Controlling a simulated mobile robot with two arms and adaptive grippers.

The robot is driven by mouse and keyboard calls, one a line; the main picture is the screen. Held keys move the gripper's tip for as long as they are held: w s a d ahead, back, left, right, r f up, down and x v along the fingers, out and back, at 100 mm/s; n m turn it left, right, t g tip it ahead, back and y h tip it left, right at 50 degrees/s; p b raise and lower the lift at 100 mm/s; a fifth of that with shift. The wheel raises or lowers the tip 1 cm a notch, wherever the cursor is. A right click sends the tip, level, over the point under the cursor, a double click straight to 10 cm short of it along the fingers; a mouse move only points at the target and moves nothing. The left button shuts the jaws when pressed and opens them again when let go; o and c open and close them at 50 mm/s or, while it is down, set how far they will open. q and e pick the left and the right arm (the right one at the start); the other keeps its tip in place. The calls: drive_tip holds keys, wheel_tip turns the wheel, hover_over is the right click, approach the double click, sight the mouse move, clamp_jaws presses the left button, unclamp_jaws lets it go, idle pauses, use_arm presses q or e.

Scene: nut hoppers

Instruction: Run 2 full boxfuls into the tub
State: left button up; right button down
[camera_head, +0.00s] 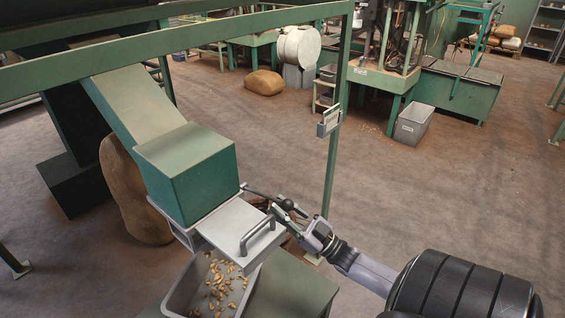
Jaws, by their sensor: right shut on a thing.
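A green box (190,175) sits at the foot of a sloping chute (137,100). Below its front is a pale metal cover (238,222) with a curved grey handle (257,236). A grey tub (178,296) stands under the cover's front edge, with scattered nuts (222,283) on its floor. A thin dark lever (262,195) sticks out from the right side of the box and ends in a dark knob. My right gripper (287,208) is shut on the lever at its knob end. My left gripper is out of view. The inside of the box is hidden.
A green post (335,165) with a small device (329,121) stands just beyond my right gripper. A brown sack (133,195) stands behind the box. Open floor lies to the right.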

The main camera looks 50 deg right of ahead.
drive_tip(key=shift+d+f, duration=0.1)
drive_tip(key=shift+d, duration=0.05)
drive_tip(key=c, duration=1.8)
unclamp_jaws()
drive_tip(key=shift+w, duration=0.1)
drive_tip(key=shift+o, duration=1.2)
drive_tip(key=shift+w+d+f, duration=0.1)
drive_tip(key=shift+w, duration=0.05)
drive_tip(key=o, duration=0.3)
drive_tip(key=v, duration=1.2)
drive_tip(key=shift+c, duration=0.2)
